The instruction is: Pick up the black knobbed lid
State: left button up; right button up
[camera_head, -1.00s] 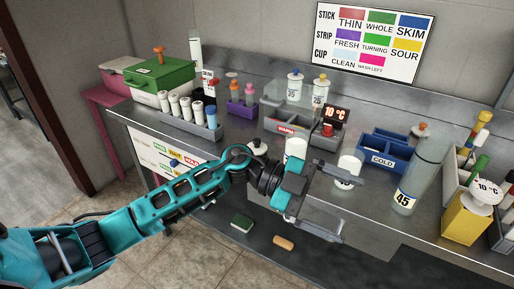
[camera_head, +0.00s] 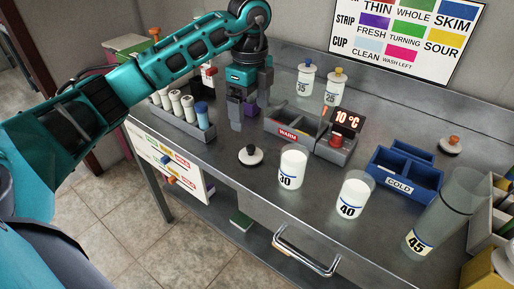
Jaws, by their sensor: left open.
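The black knobbed lid (camera_head: 251,155) is a pale disc with a black knob on top. It lies flat on the steel bench (camera_head: 330,222), left of the white jar marked 30 (camera_head: 292,168). My left gripper (camera_head: 250,112) points down above the bench, behind and above the lid in the picture. Its jaws are open, with nothing seen between them. It does not touch the lid. My right gripper is not in view.
A jar marked 40 (camera_head: 353,195) and a tall cylinder marked 45 (camera_head: 433,225) stand to the right. Behind are the grey WARM tray (camera_head: 290,134) and blue COLD tray (camera_head: 398,185). A tube rack (camera_head: 178,122) stands left. Bench in front of the lid is clear.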

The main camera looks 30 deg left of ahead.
aim_at(251, 147)
pick_arm(q)
jog(key=f, duration=0.7)
jog(key=shift+s, duration=0.2)
jog(key=shift+f, duration=2.25)
jog(key=c, duration=1.1)
jog(key=shift+r, duration=0.1)
